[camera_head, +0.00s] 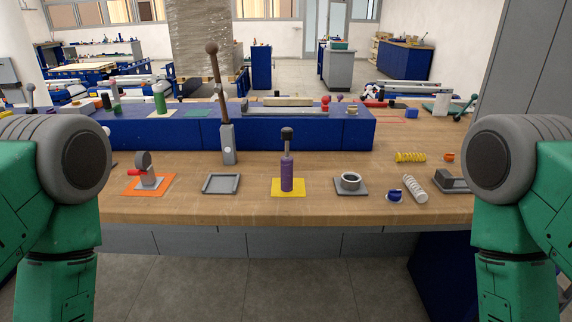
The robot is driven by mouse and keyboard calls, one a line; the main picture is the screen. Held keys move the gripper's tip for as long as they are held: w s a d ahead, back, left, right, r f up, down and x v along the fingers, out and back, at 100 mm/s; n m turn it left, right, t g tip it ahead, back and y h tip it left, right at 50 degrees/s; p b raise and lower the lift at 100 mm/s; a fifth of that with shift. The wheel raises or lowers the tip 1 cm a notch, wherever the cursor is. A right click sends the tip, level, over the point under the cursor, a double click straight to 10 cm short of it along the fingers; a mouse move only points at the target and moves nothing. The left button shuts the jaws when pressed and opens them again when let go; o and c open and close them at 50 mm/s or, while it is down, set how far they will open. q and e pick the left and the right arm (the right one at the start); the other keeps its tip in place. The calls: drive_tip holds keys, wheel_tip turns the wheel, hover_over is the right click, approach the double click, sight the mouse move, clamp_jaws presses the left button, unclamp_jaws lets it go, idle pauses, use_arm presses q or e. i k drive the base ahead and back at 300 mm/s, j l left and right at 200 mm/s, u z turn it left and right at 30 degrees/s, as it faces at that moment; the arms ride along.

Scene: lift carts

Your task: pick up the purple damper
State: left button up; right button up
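The purple damper (287,175) stands upright on a yellow square mat (301,188) near the front edge of the table, close to the middle of the view. It has a purple cylinder body, a thin rod and a dark round knob on top. Green and grey links of my two arms show at the left and right edges. Both grippers are outside the view. Nothing touches the damper, and it is not hidden.
A grey square tray (221,191) lies left of the damper and a grey ring on a plate (350,189) lies right. A tall lever (228,143) rises behind on the left. A blue raised block (185,134) spans the table behind. White and yellow springs (410,157) lie right.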

sight(287, 164)
drive_tip(key=i+j, duration=0.2)
drive_tip(key=i+j+z, duration=0.3)
drive_tip(key=j+z, duration=0.25)
drive_tip(key=i+j+z, duration=0.15)
drive_tip(key=j+z, duration=0.15)
